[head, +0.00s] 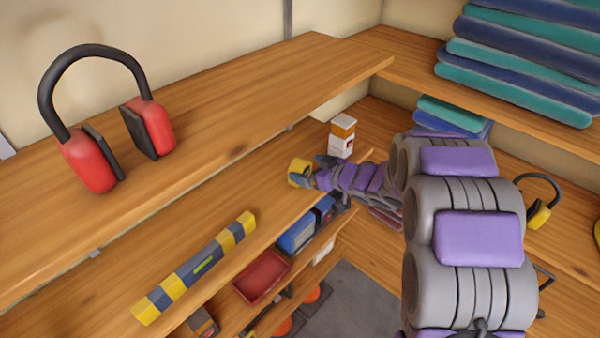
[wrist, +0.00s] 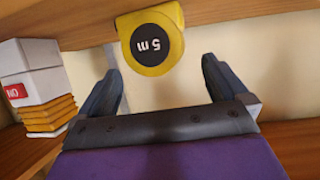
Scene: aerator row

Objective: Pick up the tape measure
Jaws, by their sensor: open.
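The tape measure (head: 299,172) is yellow and stands on the middle shelf, near its far end. In the wrist view the tape measure (wrist: 150,40) shows a dark round face with an upside-down "5 m". My gripper (head: 313,172) is close beside it, on its right in the head view. In the wrist view my gripper (wrist: 160,70) has its two dark fingers spread wide with nothing held. The tape measure lies just beyond the fingertips and roughly centred between them. I see no contact. In the head view the gripper partly hides it.
White and orange boxes (head: 342,136) stand close by the gripper; they also show in the wrist view (wrist: 38,80). Red earmuffs (head: 155,127) stand on the upper shelf (head: 240,110), whose edge overhangs. A red tray (head: 262,276) is below.

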